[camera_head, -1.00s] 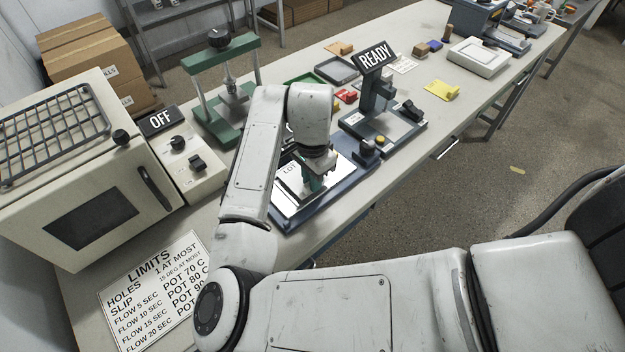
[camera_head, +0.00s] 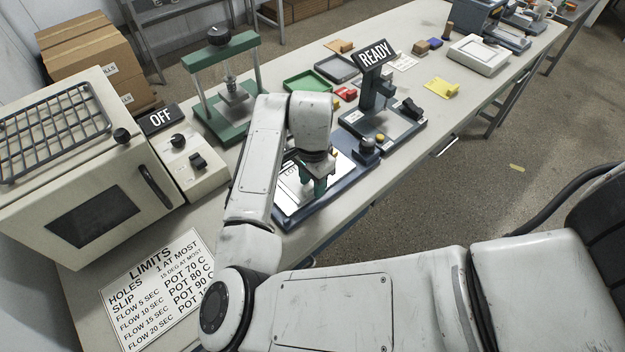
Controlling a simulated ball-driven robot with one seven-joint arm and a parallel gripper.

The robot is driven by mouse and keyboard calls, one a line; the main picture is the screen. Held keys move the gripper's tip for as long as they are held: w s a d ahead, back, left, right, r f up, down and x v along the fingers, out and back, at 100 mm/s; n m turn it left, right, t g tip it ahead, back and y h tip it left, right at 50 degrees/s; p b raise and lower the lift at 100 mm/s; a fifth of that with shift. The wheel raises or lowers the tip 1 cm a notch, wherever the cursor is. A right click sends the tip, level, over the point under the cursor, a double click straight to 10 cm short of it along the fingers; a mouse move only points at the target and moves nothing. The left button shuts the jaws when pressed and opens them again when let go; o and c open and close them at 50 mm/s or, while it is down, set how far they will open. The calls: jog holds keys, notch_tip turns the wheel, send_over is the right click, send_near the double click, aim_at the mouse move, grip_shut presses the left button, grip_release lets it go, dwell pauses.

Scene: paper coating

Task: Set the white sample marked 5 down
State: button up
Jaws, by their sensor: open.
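My gripper (camera_head: 314,191), with green fingers, is open low over a dark blue flat device (camera_head: 301,219) at the near edge of the bench. A white sheet (camera_head: 288,198) with partly legible lettering lies on this device, under and left of the fingers. I cannot read a 5 on it, and the fingers and wrist cover part of it. I cannot tell whether the fingertips touch the sheet.
An oven-like box (camera_head: 100,205) with an OFF sign (camera_head: 161,117) stands left. A green press (camera_head: 226,100) stands behind my arm. A READY device (camera_head: 385,125) stands close on the right, with a green tray (camera_head: 306,81) behind. A limits sheet (camera_head: 155,285) lies in front.

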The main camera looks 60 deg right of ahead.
jog(key=shift+r, duration=0.1)
notch_tip(320, 180, up, 12)
jog(key=b, duration=0.1)
dwell(0.4)
dwell(1.0)
